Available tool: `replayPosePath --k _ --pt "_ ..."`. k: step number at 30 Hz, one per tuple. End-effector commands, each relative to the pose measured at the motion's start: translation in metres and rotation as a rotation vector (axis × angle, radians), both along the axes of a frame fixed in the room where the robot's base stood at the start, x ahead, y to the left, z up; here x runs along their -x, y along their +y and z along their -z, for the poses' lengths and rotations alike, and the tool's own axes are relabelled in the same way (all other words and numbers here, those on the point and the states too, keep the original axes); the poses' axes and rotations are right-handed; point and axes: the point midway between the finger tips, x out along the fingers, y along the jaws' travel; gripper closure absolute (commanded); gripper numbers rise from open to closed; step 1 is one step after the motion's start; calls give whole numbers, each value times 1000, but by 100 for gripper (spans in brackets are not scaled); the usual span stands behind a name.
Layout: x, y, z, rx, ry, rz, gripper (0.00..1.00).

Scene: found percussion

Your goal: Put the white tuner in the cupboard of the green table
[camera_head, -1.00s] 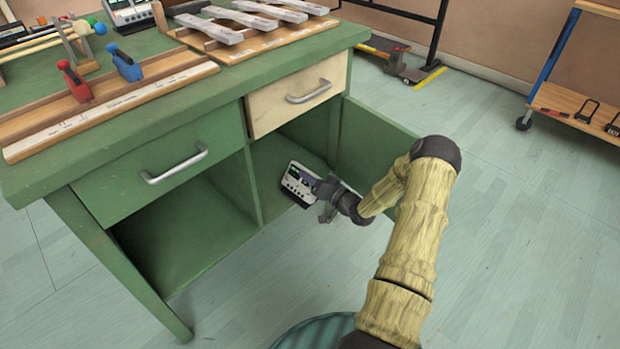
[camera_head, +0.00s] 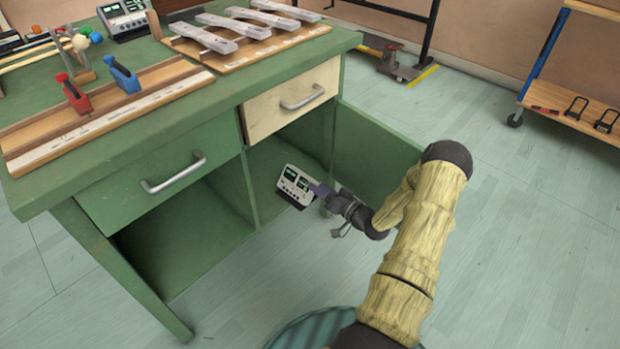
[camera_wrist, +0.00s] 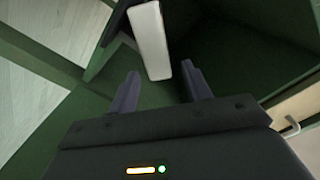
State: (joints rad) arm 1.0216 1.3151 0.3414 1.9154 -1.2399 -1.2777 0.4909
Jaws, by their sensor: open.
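The white tuner (camera_head: 295,185), with small dark and green displays on its face, sits tilted in the open cupboard (camera_head: 268,165) of the green table (camera_head: 105,125), near the cupboard's front. My gripper (camera_head: 318,190) is open at the tuner's right side, just outside the opening. In the wrist view, the tuner shows as a white slab (camera_wrist: 149,38) beyond and between the spread fingertips of my gripper (camera_wrist: 161,72). It appears free of the fingers. The tuner's underside is hidden, so I cannot tell exactly what it rests on.
The green cupboard door (camera_head: 372,150) stands open close behind my arm. A cream drawer (camera_head: 290,100) is shut above. An open bay (camera_head: 190,240) lies to the left. Another device with displays (camera_head: 125,18) stands on the tabletop. Floor in front is clear.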

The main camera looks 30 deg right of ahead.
Motion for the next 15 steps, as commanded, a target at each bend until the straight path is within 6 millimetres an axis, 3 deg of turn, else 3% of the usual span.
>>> replayPosePath --k 7,15 --pt "40 -13 -2 -2 1 -1 51" --pt "49 -16 0 0 0 -4 51"
